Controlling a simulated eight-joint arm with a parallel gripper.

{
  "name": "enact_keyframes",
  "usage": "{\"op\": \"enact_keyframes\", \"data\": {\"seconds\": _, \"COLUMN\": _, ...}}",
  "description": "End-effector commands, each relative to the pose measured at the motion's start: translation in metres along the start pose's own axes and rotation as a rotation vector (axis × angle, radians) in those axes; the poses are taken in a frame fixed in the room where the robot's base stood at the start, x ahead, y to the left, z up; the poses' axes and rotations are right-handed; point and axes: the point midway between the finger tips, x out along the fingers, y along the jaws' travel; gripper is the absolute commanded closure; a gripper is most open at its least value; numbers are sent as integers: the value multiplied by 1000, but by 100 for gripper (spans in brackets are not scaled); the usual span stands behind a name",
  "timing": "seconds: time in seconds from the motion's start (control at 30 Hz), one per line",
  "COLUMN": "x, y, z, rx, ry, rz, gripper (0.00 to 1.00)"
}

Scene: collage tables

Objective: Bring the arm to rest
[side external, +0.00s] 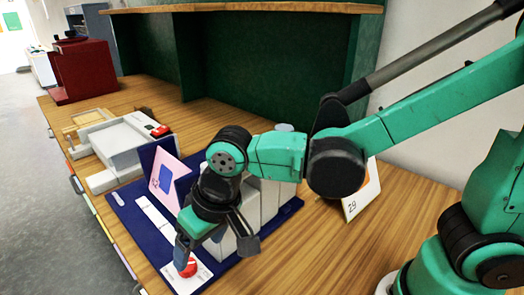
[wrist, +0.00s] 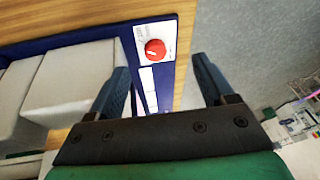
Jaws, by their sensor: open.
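My green arm reaches in from the right in the side external view, bent down over a dark blue board (side external: 290,207) on the wooden table. My gripper (side external: 217,255) is at the board's front end, close to a red knob (side external: 188,267) on a white card. In the wrist view my gripper (wrist: 165,80) has its two fingers spread with nothing between them. The red knob (wrist: 155,49) shows beyond the fingertips, apart from them. Light grey blocks (wrist: 75,80) stand on the board beside the left finger. My wrist hides part of the board in the side view.
A pink card (side external: 166,178) stands on the board. A white card marked 29 (side external: 362,195) stands behind my arm. A green partition (side external: 265,58) closes the back.

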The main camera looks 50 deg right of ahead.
Motion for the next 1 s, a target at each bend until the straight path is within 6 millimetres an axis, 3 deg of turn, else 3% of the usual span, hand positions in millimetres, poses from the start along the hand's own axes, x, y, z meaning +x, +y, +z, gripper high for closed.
{"op": "enact_keyframes", "data": {"seconds": 0.27, "x": -19, "y": 25, "z": 19, "rx": -39, "ry": 166, "rz": -49, "gripper": 25}}
{"op": "enact_keyframes", "data": {"seconds": 0.5, "x": -49, "y": 106, "z": 11, "rx": 25, "ry": 272, "rz": 72, "gripper": 25}}
{"op": "enact_keyframes", "data": {"seconds": 0.7, "x": -67, "y": 151, "z": 19, "rx": 53, "ry": 320, "rz": 164, "gripper": 25}}
{"op": "enact_keyframes", "data": {"seconds": 1.0, "x": -71, "y": 160, "z": 21, "rx": 54, "ry": 328, "rz": 185, "gripper": 25}}
